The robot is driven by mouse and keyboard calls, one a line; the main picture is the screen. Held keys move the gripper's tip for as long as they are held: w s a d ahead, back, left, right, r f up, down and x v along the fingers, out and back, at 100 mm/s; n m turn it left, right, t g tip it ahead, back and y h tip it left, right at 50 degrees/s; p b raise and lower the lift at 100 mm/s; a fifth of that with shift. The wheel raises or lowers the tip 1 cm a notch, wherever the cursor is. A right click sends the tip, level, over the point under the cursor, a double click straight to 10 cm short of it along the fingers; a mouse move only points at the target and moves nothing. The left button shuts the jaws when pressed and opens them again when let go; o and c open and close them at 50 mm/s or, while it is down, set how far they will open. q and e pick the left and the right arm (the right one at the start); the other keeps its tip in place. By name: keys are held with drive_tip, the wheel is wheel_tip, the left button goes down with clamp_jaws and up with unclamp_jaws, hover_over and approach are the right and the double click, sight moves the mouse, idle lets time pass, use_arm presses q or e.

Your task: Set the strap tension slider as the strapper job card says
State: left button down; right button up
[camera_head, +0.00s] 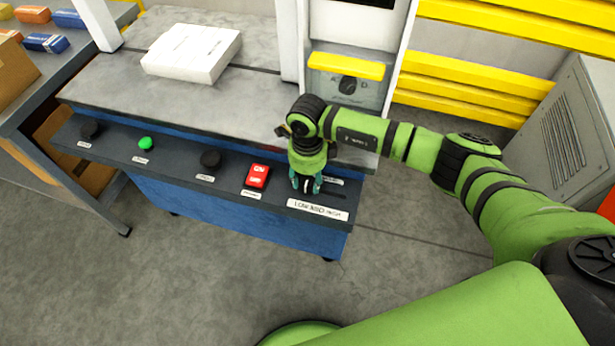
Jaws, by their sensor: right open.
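The strap tension slider is a dark slot (340,193) at the right end of the strapper's front panel, with a white scale label (318,209) below it, too small to read fully. My right gripper (306,188) points down over the left part of this slot. It is open, its fingertips apart at the slot; the slider knob is largely hidden between and behind the fingers, and I cannot tell whether they touch it. My left gripper is not in view. I cannot make out a job card with readable text.
A white bundle (192,53) lies on the grey top. A yellow-topped unit (346,66) with a dial stands behind. Yellow rails and a grey cabinet (568,135) are at right.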

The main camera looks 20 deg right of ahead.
sight(341, 196)
drive_tip(key=shift+f, duration=0.55)
clamp_jaws()
drive_tip(key=s+d, duration=0.1)
drive_tip(key=d, duration=0.1)
drive_tip(key=s+d+p, duration=0.1)
drive_tip(key=s+d, duration=0.2)
drive_tip(key=d, duration=0.2)
drive_tip(key=shift+s+p, duration=0.3)
drive_tip(key=shift+s, duration=0.1)
drive_tip(key=shift+w, duration=0.1)
unclamp_jaws()
drive_tip(key=shift+d, duration=0.1)
